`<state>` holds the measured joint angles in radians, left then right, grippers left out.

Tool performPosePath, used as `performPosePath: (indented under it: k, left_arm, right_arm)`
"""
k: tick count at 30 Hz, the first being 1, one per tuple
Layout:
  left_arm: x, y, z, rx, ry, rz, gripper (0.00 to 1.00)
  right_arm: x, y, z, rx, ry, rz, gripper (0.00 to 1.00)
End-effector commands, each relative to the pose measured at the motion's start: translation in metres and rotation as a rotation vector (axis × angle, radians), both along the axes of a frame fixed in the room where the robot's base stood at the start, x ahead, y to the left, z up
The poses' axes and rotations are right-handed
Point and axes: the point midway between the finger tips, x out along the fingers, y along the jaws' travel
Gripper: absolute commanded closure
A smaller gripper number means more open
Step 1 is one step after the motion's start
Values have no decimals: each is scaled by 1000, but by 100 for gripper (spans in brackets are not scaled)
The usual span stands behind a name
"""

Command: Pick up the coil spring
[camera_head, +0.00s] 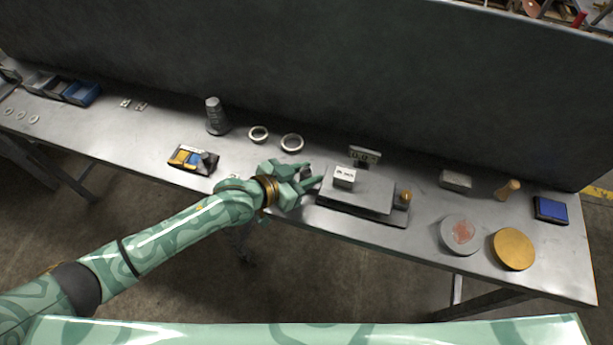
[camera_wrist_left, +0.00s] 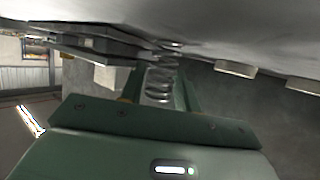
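The coil spring (camera_wrist_left: 160,82) is a grey metal coil in the left wrist view, between the two green fingers of my left gripper (camera_wrist_left: 162,90). A narrow gap seems to show on each side of it, so the fingers look open around it rather than closed on it. In the head view my left gripper (camera_head: 312,176) is low over the bench, just left of the scale, its fingertips apart. The spring is small and mostly hidden by the fingers there. My right gripper is not in view.
The scale (camera_head: 352,205) with a white labelled block (camera_head: 344,177) stands close to the right of the fingertips. Two metal rings (camera_head: 291,142) lie behind the gripper. A tray of coloured pieces (camera_head: 193,159) is to the left. A dark panel (camera_head: 330,80) rises behind the bench.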

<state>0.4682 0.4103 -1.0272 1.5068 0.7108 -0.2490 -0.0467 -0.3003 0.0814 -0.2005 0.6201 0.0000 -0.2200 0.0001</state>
Motion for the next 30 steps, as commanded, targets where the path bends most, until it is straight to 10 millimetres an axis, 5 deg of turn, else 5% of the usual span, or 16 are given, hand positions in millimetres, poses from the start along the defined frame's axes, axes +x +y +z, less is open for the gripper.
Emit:
performPosePath:
  k: [6, 9, 22, 27, 30]
  left_arm:
    - [1, -1, 1, 0, -1, 0, 68]
    - [1, -1, 1, 0, -1, 0, 96]
    - [1, 0, 9, 0, -3, 0, 96]
    - [1, 0, 38, -2, -6, 0, 96]
    - [-18, 2, 61, -3, -3, 0, 96]
  right_arm:
    - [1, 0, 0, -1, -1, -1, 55]
    - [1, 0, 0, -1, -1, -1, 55]
    - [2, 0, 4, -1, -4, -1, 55]
    - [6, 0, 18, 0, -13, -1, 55]
    - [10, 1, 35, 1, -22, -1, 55]
